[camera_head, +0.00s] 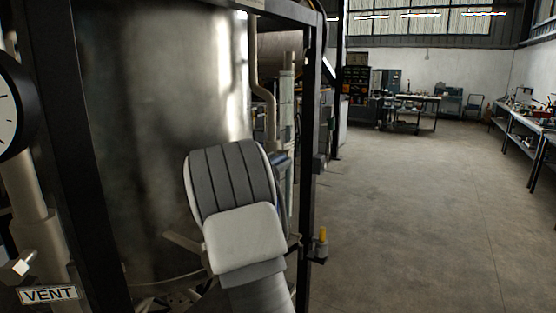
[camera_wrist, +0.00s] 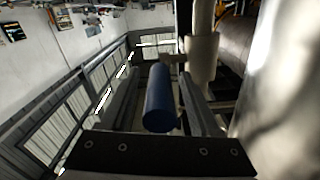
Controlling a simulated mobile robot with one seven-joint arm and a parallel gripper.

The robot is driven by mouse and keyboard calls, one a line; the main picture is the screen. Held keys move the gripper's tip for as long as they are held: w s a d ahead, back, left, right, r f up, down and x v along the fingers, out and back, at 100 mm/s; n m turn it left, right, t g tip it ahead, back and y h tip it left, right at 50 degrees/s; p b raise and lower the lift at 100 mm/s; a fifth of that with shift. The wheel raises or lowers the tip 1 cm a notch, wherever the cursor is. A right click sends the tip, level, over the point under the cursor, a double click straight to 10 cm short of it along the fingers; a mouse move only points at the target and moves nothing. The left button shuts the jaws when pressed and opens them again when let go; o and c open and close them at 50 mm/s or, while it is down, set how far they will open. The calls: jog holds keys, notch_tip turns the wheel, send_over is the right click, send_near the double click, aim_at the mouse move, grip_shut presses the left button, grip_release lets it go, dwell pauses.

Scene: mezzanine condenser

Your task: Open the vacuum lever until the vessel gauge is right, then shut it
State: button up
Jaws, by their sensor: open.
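In the wrist view a blue cylindrical handle (camera_wrist: 158,98), which looks like the vacuum lever's grip, lies between the two fingers of my gripper (camera_wrist: 157,72). The fingers are apart, with a gap visible on each side of the handle. A small blue part (camera_head: 279,158) shows beside my arm in the head view; my arm hides my gripper and most of the lever there. The big metal vessel (camera_head: 150,110) stands behind my arm. A white-faced gauge (camera_head: 8,115) is cut off at the left edge; its reading cannot be told.
A black frame post (camera_head: 309,150) stands right of the vessel. A yellow-topped fitting (camera_head: 322,240) sticks out from it. A VENT label (camera_head: 48,295) is at the lower left. A pale pipe (camera_wrist: 202,45) rises near the handle. Open floor (camera_head: 430,220) lies to the right.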

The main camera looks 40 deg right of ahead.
jog(key=shift+w+d, duration=0.1)
jog(key=shift+d, duration=0.15)
grip_shut()
dwell(1.4)
